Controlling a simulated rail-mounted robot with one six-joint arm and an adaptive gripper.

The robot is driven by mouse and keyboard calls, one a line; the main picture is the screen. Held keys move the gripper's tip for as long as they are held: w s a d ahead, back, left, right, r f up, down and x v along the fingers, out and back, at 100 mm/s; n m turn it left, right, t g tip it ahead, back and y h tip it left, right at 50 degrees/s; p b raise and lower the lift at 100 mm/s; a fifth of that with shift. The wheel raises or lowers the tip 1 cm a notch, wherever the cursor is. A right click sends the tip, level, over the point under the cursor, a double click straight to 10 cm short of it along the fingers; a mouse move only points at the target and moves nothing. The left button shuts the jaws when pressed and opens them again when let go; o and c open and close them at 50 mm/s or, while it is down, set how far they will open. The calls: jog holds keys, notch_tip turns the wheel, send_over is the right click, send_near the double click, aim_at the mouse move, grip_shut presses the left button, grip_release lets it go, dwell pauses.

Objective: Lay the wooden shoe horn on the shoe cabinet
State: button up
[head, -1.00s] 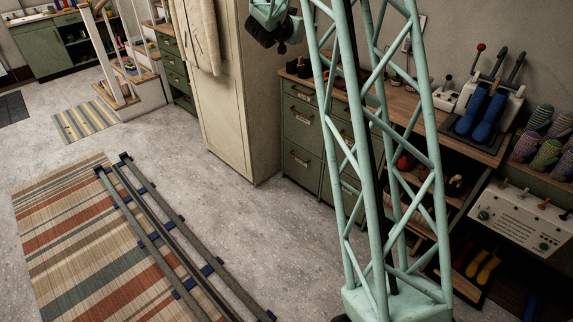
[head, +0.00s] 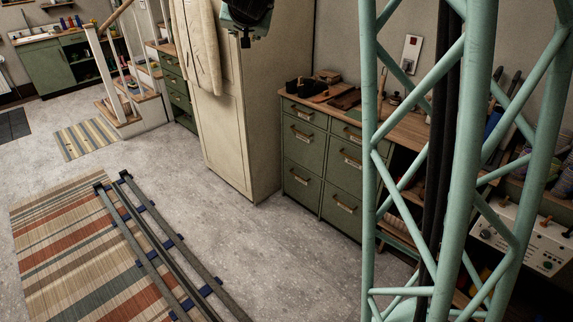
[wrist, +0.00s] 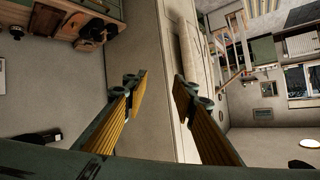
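My gripper (wrist: 160,88) is open in the wrist view, with its two yellow-padded fingers apart and nothing between them. A tall cream cabinet shows behind the gap. In the head view only a dark part of my arm's end shows at the top edge. A green drawer cabinet with a wooden top (head: 318,160), which looks like the shoe cabinet, stands right of the tall cabinet. Dark items and a brown board lie on its top. I cannot pick out the wooden shoe horn for certain in either view.
The tall cream cabinet (head: 243,130) with a hanging pale garment (head: 198,45) adjoins the drawer cabinet. My lattice column hides part of the bench on the right. A control box (head: 530,235) is at far right. Floor rails (head: 155,235) cross a striped rug (head: 55,240).

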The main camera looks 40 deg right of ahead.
jog(key=s+a+n+g+y, duration=0.2)
jog(key=s+a+n+y, duration=0.3)
jog(key=s+a, duration=1.75)
jog(key=s+a+f+n+g, duration=0.1)
jog(key=s+f+g, duration=0.1)
jog(key=s, duration=1)
jog(key=s+a+f+n+g, duration=0.1)
jog(key=s+f, duration=0.3)
jog(key=s, duration=0.8)
jog(key=s+a+f+n+g, duration=0.1)
jog(key=s+f+g, duration=0.2)
jog(key=s, duration=0.9)
jog(key=shift+s+a+f, duration=0.15)
jog(key=shift+a+f, duration=0.15)
jog(key=shift+a, duration=0.05)
